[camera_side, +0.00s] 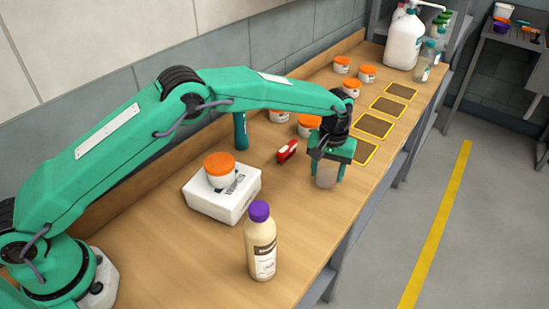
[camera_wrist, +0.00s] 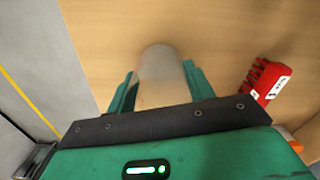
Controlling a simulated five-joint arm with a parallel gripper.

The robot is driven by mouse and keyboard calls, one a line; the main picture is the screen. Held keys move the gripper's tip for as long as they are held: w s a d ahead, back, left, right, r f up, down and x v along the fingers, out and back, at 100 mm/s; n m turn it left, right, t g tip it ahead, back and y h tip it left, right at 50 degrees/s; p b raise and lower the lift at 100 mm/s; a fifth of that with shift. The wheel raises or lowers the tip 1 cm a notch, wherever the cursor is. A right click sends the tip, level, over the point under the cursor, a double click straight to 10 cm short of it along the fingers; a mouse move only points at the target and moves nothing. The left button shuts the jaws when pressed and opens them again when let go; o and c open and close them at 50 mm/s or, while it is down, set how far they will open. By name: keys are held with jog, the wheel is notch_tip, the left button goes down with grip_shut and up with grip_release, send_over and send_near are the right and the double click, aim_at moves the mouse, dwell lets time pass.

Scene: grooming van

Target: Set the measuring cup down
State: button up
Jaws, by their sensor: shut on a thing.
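A translucent measuring cup (camera_side: 326,175) is between the fingers of my gripper (camera_side: 332,165), over the wooden bench near its front edge. In the wrist view the cup (camera_wrist: 161,75) sits between the two green fingertips of my gripper (camera_wrist: 160,95). The gripper is shut on it. The cup looks roughly upright. Its upper part is hidden by the gripper in the side view. I cannot tell whether its base touches the bench.
A red object (camera_side: 287,151) lies close to the left of my gripper. A purple-capped bottle (camera_side: 261,245) and a white scale bearing an orange-lidded jar (camera_side: 220,169) stand nearer. Yellow-edged squares (camera_side: 374,126) and several orange-lidded jars (camera_side: 309,124) lie beyond. The bench (camera_side: 330,225) is bare in front.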

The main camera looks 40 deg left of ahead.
jog(key=shift+f, duration=0.25)
jog(key=o, duration=0.9)
jog(key=shift+f, duration=0.1)
jog(key=shift+o, duration=0.2)
notch_tip(320, 180, up, 12)
jog(key=shift+r, duration=0.2)
dwell(0.5)
